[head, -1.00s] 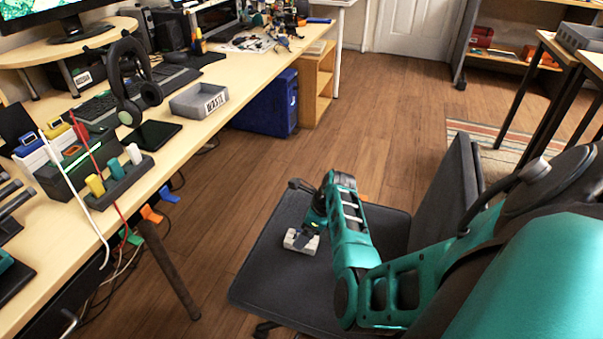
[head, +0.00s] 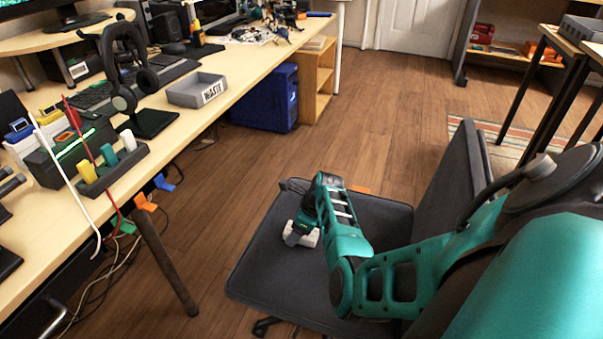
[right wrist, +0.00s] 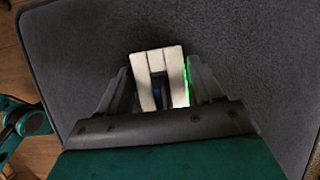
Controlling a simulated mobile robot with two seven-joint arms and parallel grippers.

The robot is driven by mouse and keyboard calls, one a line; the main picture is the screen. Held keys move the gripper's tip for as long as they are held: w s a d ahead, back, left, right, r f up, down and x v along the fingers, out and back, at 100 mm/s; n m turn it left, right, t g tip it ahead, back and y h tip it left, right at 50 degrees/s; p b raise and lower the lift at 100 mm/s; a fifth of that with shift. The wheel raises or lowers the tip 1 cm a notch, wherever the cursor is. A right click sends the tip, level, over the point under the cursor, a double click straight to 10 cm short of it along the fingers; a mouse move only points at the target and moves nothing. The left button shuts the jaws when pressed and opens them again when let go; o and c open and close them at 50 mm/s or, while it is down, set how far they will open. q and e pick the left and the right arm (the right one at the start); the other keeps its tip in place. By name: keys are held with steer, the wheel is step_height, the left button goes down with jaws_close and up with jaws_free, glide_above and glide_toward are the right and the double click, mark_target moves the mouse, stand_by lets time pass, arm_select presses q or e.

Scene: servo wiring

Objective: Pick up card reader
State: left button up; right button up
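A small white block with a slot, which looks like the card reader (head: 309,239), lies on the dark chair seat (head: 265,265). In the right wrist view the card reader (right wrist: 144,66) is a pale U shape with something dark blue in its slot and a green glow along its right side. My right gripper (head: 298,231) is down at the block and partly covers it. In the right wrist view its fingers (right wrist: 158,85) are apart, one on each side of the block. Contact cannot be made out. My left gripper is not in view.
The chair's backrest (head: 450,190) rises right of my arm. The long desk (head: 140,180) on the left carries a headset stand (head: 125,75), a grey waste tray (head: 197,90) and a dark box with a green light (head: 75,150). Open wooden floor lies between desk and chair.

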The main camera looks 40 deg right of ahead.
steer(key=c, duration=0.7)
steer(key=shift+r, duration=0.1)
